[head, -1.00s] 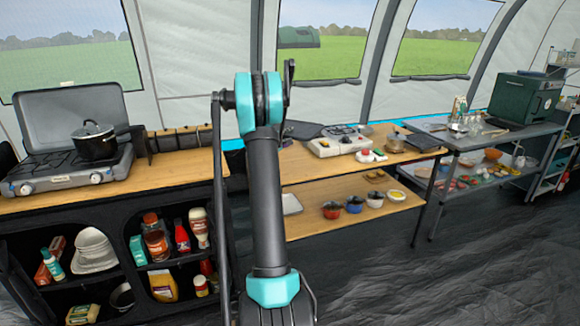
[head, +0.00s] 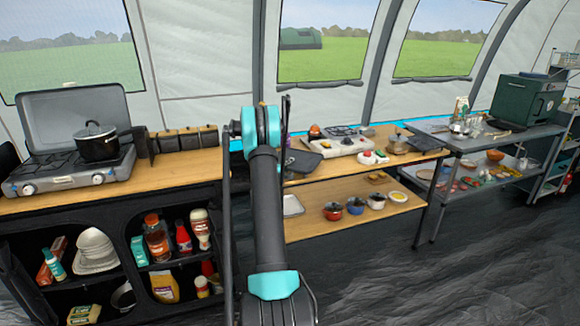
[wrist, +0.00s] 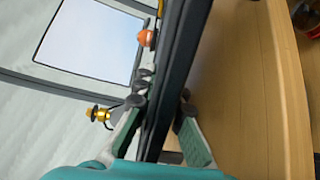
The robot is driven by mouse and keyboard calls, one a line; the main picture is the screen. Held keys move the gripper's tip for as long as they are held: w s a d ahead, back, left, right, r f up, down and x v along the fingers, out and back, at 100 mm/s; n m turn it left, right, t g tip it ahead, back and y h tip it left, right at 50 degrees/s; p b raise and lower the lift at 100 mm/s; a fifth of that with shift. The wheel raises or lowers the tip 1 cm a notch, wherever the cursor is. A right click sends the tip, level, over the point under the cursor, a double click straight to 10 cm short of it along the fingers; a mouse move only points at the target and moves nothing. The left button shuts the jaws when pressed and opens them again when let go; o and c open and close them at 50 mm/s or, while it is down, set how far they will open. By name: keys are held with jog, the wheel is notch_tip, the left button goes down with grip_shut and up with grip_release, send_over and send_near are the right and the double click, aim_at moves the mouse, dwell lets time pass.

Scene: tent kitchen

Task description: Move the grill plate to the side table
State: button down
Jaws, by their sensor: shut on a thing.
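The grill plate is a long, flat, dark slab (wrist: 180,65) running up the wrist view, seen nearly edge-on. My gripper (wrist: 160,118) is shut on it, with one green-padded finger on each side. In the head view a dark flat piece, which looks like the plate (head: 302,161), shows right of my arm at the wooden counter's front. My arm hides the gripper there. A grey metal table (head: 464,142) stands at the right; I cannot tell whether it is the side table.
A camping stove (head: 343,146) and an orange item (head: 315,131) are on the wooden counter (head: 413,158). Another stove with a black pot (head: 97,144) is at the left. Bowls and pots sit on the lower shelf. A dark green box (head: 525,101) occupies the metal table's far end.

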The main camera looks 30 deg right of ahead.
jog(key=shift+f, duration=0.3)
jog(key=shift+s+f, duration=0.2)
jog(key=shift+f, duration=0.3)
jog(key=c, duration=1.6)
grip_release()
